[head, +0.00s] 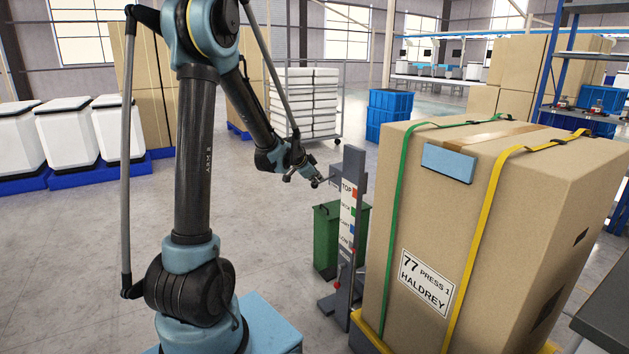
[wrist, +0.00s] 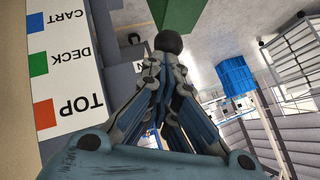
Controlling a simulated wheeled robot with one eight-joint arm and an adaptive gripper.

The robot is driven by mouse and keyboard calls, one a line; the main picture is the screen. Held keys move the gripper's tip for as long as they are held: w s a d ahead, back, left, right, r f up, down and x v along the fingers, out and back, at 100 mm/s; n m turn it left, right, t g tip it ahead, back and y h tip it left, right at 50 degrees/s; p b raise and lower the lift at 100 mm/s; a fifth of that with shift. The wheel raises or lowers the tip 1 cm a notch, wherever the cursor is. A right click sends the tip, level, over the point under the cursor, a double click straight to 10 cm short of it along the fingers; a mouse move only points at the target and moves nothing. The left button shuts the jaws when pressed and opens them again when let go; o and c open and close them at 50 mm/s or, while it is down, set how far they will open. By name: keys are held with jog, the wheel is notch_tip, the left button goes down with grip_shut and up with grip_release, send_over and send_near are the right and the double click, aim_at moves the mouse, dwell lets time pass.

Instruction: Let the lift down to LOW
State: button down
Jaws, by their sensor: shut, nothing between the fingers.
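The lift's grey mast (head: 352,200) stands in the middle, with a white label strip (head: 347,215) marked TOP, DECK, CART and LOW from top to bottom. The strip shows upside down in the wrist view (wrist: 70,75), LOW out of frame. My gripper (head: 314,180) is shut and empty, left of the mast near the TOP and DECK marks. In the wrist view its fingertips (wrist: 165,60) point at a dark round knob (wrist: 168,42); I cannot tell whether they touch it. A tall strapped carton (head: 480,200) stands right of the mast on a yellow base (head: 372,340).
A green bin (head: 326,240) stands behind the mast. Blue crates (head: 388,112) and a rack of white trays (head: 303,100) are farther back. White containers (head: 66,138) line the left. A dark surface (head: 605,315) is at the right edge.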

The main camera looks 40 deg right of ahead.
jog(key=shift+r, duration=0.1)
dwell(0.4)
jog(key=s+d+r+v, duration=0.1)
jog(key=v, duration=1.1)
jog(key=shift+a+r, duration=0.15)
jog(key=shift+r, duration=0.15)
dwell(0.5)
